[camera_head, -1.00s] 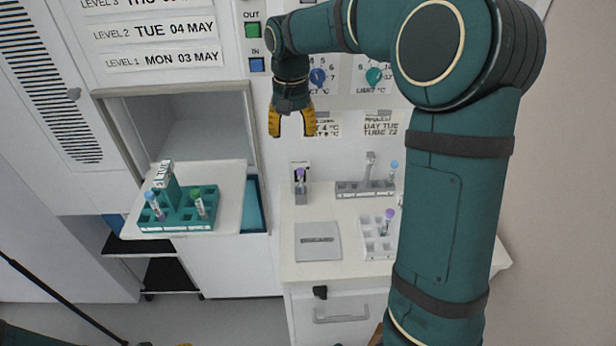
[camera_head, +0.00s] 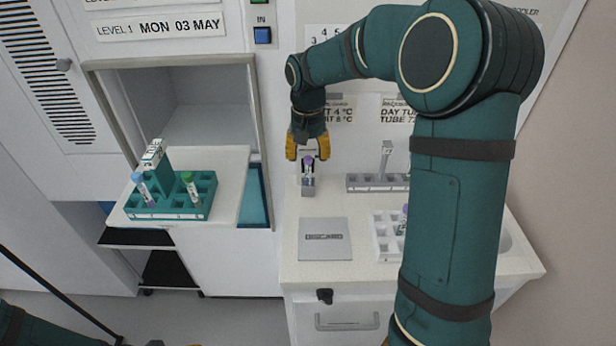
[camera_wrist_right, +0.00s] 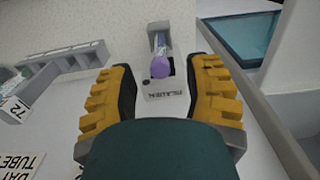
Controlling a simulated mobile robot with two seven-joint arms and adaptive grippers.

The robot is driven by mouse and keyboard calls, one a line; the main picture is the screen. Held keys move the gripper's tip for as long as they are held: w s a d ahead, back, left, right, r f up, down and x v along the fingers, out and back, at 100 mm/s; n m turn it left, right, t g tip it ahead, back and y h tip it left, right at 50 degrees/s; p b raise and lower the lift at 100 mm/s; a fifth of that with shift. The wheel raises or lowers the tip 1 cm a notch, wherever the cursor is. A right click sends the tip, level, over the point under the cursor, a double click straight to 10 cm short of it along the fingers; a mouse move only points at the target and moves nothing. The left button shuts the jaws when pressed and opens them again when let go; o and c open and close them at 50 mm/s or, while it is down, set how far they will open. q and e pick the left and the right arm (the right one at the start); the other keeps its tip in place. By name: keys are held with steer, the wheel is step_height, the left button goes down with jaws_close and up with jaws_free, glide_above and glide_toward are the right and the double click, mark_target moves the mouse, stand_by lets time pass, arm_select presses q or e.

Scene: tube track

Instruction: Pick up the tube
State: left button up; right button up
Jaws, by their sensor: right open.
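A tube with a purple cap (camera_head: 308,161) stands upright in a small grey holder (camera_head: 308,190) on the white counter. My right gripper (camera_head: 308,149) is open, fingers pointing down, just above and around the cap in the head view. In the right wrist view the purple cap (camera_wrist_right: 160,68) lies between and beyond the two yellow fingers (camera_wrist_right: 163,95), with a gap on each side and no contact visible. The holder's labelled base shows below the cap there.
A teal rack (camera_head: 170,213) with a blue-capped and a green-capped tube sits on a shelf at left. A grey rack (camera_head: 360,183) and a white rack (camera_head: 385,250) stand right of the holder. A square discard plate (camera_head: 324,240) lies in front.

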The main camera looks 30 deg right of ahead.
mark_target(308, 176)
steer(key=shift+f+b, duration=0.9)
steer(key=shift+f, duration=1.9)
steer(key=shift+r, duration=0.1)
jaws_close()
